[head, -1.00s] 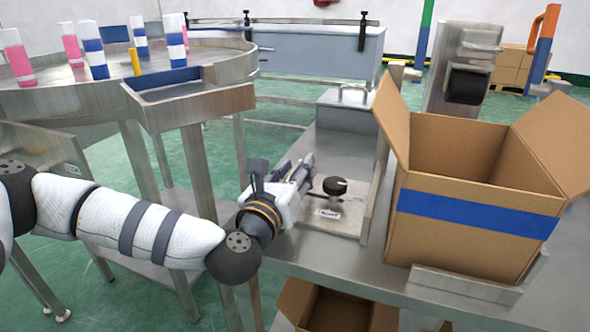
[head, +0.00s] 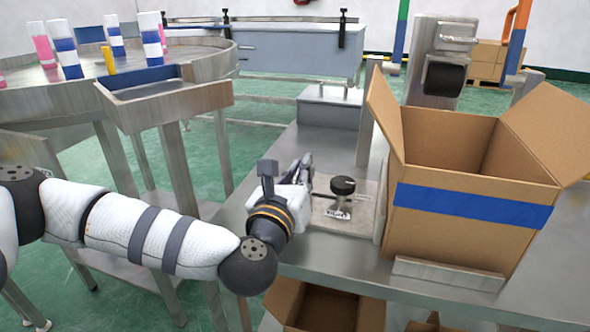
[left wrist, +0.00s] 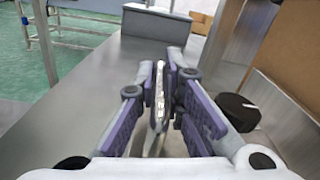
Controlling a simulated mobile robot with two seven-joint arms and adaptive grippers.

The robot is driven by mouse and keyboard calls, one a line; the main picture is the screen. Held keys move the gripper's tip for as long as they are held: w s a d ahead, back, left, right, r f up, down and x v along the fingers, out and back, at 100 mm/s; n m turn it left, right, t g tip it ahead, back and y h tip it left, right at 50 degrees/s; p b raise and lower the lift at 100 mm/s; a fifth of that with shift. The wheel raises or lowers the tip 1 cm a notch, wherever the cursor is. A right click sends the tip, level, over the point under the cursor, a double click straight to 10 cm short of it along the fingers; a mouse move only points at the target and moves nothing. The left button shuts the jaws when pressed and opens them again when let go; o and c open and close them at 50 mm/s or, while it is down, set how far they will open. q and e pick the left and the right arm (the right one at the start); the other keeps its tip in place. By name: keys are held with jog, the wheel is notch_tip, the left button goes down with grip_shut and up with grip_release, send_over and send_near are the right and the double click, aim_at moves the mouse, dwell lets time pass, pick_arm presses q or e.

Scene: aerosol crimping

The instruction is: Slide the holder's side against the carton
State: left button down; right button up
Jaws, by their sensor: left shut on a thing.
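The holder appears to be the flat metal base (head: 362,212) with a round black knob (head: 343,185) on top. Its right edge lies close beside the open brown carton (head: 430,235); I cannot tell whether they touch. My left gripper (head: 306,170) is at the left of the knob. In the left wrist view my left gripper (left wrist: 162,98) is shut on a thin, shiny metal piece (left wrist: 158,92), likely part of the holder. The black knob (left wrist: 238,110) is just right of the fingers there, and the carton (left wrist: 290,55) is at upper right. My right gripper is not in view.
The carton stands on the steel bench (head: 330,262) behind a low metal stop (head: 448,275). A grey box (head: 328,105) with a handle is at the bench's back. A round table (head: 60,95) with several cans is at left. Another open carton (head: 325,310) is below.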

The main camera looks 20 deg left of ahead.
pick_arm(q)
jog(key=c, duration=1.7)
grip_release()
jog(key=shift+a, duration=0.1)
jog(key=shift+o, duration=0.2)
jog(key=shift+d, duration=0.2)
jog(key=s, duration=1.1)
jog(key=shift+a, duration=0.2)
jog(key=shift+s, duration=0.5)
jog(key=shift+a, duration=0.15)
